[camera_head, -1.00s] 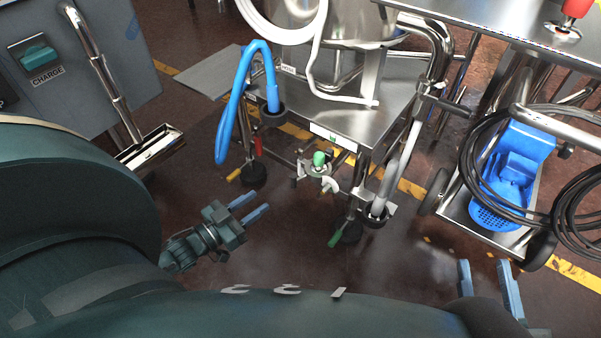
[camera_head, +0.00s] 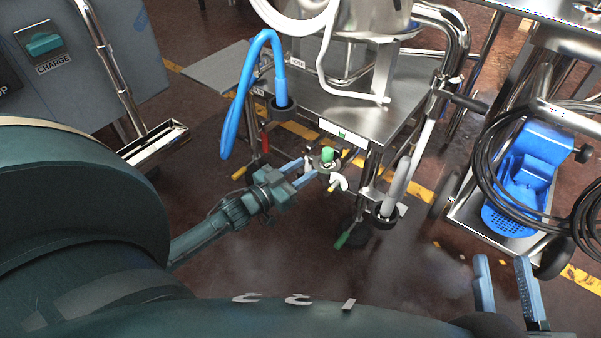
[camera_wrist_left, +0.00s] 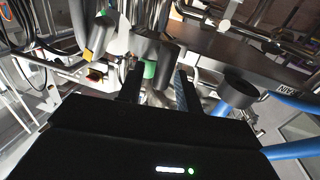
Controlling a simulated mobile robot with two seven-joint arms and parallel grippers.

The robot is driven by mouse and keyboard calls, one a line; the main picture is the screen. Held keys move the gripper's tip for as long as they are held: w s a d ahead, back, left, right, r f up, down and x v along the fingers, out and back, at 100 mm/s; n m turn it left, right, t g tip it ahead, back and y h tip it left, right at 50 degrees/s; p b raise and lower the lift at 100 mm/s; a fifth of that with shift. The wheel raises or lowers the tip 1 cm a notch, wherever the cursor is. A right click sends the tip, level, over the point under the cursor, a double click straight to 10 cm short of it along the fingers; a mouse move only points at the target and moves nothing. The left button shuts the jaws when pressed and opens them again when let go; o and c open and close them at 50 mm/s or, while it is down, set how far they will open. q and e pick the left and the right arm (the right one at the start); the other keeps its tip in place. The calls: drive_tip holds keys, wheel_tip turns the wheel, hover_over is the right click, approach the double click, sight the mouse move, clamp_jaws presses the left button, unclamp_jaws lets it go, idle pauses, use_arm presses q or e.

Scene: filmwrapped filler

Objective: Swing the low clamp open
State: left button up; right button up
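The low clamp (camera_head: 326,170) is a small metal fitting with a green cap and a pale wing-like piece, low at the front of the steel cart. My left gripper (camera_head: 308,168) is open, its blue fingertips at the clamp's left side. In the left wrist view, the green cap (camera_wrist_left: 149,69) shows between and beyond the two dark fingers of the left gripper (camera_wrist_left: 160,80). I cannot tell whether they touch the clamp. The clamp's near parts are partly hidden by the fingers. My right gripper (camera_head: 502,260) is open and empty at the lower right, away from the clamp.
The steel cart (camera_head: 350,112) stands above the clamp. A blue hose (camera_head: 236,110) hangs at its left, and a grey-handled tool (camera_head: 400,180) stands at its right. A blue bucket-like part (camera_head: 525,175) and black cables (camera_head: 485,150) are further right. The near floor is clear.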

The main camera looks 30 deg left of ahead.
use_arm(q)
drive_tip(key=shift+c, duration=0.4)
clamp_jaws()
